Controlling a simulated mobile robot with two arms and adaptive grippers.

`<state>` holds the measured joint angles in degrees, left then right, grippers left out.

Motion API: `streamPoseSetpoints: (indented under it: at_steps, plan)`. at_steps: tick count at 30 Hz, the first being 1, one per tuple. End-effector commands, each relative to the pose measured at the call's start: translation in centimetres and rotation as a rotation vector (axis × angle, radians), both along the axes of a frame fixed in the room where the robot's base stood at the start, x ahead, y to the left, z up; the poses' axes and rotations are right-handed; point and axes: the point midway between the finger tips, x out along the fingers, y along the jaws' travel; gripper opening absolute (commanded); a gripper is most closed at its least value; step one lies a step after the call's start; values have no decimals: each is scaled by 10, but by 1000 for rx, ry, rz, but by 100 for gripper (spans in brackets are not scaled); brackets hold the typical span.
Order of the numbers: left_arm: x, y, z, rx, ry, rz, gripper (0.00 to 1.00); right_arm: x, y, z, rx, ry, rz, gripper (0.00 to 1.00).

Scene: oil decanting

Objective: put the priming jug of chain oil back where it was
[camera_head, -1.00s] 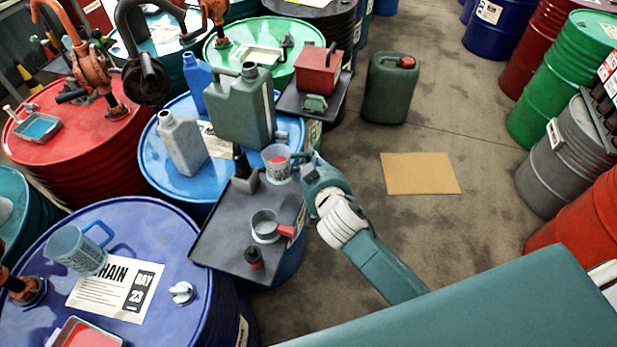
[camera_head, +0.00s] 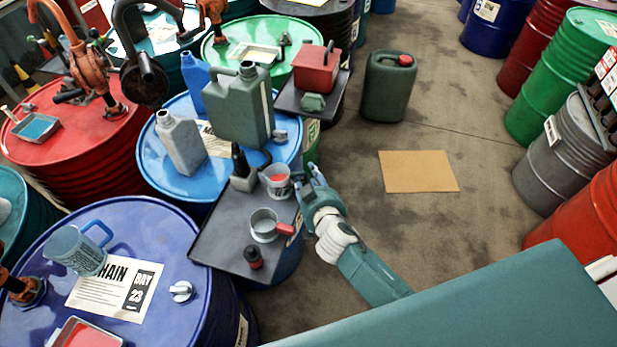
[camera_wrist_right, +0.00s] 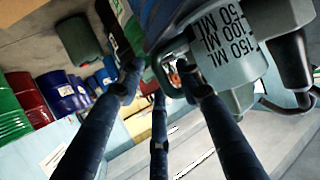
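A small translucent jug with red liquid (camera_head: 277,184) is upright at the back right corner of the dark tray (camera_head: 215,235). In the right wrist view the jug (camera_wrist_right: 226,62) shows large, with millilitre marks. My right gripper (camera_head: 310,178) is just right of the jug, on its handle side. In the wrist view its fingers (camera_wrist_right: 160,75) are spread around the handle area and look open; contact is hard to tell. A blue translucent jug (camera_head: 76,251) stands on the chain drum's label sheet (camera_head: 115,290). My left gripper is out of view.
A green jerrycan (camera_head: 240,108) stands behind on the blue drum (camera_head: 152,165). The floor around the cardboard (camera_head: 418,171) is open.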

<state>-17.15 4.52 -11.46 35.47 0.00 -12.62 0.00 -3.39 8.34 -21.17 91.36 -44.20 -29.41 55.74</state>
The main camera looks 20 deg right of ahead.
Motion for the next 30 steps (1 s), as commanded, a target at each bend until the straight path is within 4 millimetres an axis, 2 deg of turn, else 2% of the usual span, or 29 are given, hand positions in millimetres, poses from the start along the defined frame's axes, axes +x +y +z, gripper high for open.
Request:
streamPoseSetpoints:
  at_steps: [10, 14, 20, 24, 30]
  plan:
    - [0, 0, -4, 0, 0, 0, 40, -2, 0, -5, -3, 0, 1, 35]
    - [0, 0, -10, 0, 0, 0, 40, -21, 1, 1, 1, 1, 0, 35]
    - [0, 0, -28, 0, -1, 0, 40, -50, 5, 19, 2, -1, 0, 35]
    - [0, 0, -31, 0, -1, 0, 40, -75, 6, 32, 2, 1, 0, 35]
    - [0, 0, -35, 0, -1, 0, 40, -94, 7, 42, 0, 0, 0, 35]
